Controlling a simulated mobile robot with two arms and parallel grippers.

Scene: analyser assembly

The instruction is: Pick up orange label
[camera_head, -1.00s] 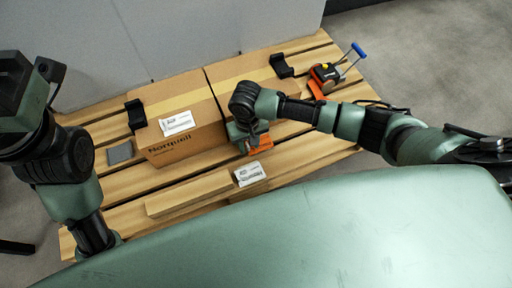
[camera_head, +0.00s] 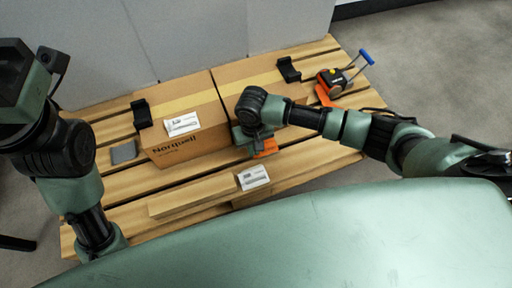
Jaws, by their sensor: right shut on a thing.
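The orange label (camera_head: 266,147) shows as a small orange patch just below my right gripper (camera_head: 252,140), by the front of the right cardboard box. My right gripper is shut on it, and the gripper and wrist hide part of it. My left arm comes in at the left edge. Its hand is bent up near the top left corner, away from the boxes, and its fingertips do not show.
Two taped cardboard boxes, left (camera_head: 185,145) and right (camera_head: 285,85), stand on a slatted wooden pallet (camera_head: 125,190). A flat carton (camera_head: 190,197) lies in front. A tape dispenser (camera_head: 335,82) with a blue handle stands at the right. A grey pad (camera_head: 124,152) lies left.

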